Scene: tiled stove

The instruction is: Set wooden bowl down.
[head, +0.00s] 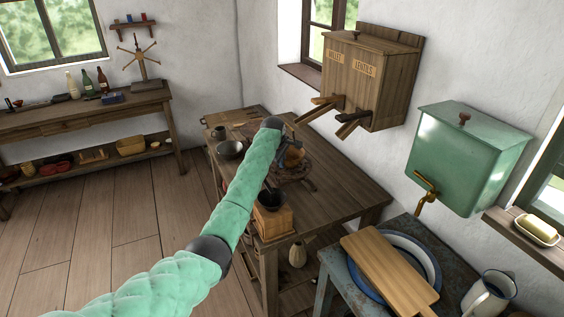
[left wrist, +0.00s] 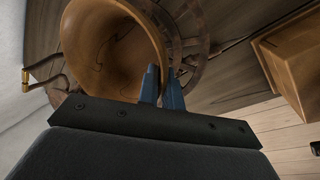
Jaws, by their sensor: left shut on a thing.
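The wooden bowl (left wrist: 110,45) fills the upper left of the left wrist view, light brown and tilted in that picture. My left gripper (left wrist: 161,82) is shut on its rim with two blue fingers. In the head view the bowl (head: 293,157) is partly hidden by my left arm and sits over the wooden table (head: 340,190). I cannot tell whether it touches what is below it. My left gripper (head: 281,150) shows only in part there. My right gripper is not in view.
A dark, round spoked stand (head: 303,180) is close by the bowl. A grinder-like wooden box (head: 272,218) stands at the table's near edge, and a grey pot (head: 231,150) is to the left. A wooden wall box (head: 367,80) with projecting handles overhangs the back.

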